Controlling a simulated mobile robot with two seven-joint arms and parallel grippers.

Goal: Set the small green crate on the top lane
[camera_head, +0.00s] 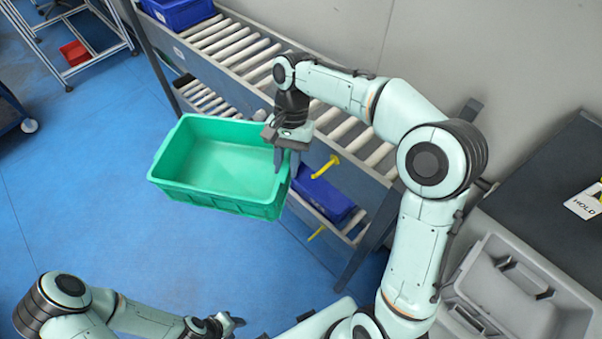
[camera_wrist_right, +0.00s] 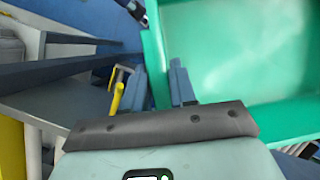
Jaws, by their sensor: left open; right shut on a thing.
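The small green crate (camera_head: 215,165) is empty and hangs in the air in front of the roller rack, slightly tilted. My right gripper (camera_head: 287,163) is shut on its right wall at the rim. In the right wrist view the crate (camera_wrist_right: 240,60) fills the upper right, and the gripper's fingers (camera_wrist_right: 160,88) straddle its wall. The top lane (camera_head: 235,45) is a sloping bed of white rollers behind the crate; my right arm covers part of it. My left gripper (camera_head: 228,322) is open and empty at the bottom of the head view, away from the crate.
A blue crate (camera_head: 180,12) sits at the far upper end of the top lane. Another blue crate (camera_head: 322,195) is on the lower lane. Yellow hooks (camera_head: 326,166) stick out from the rack's front. A grey case (camera_head: 520,290) and dark counter (camera_head: 550,185) stand at right.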

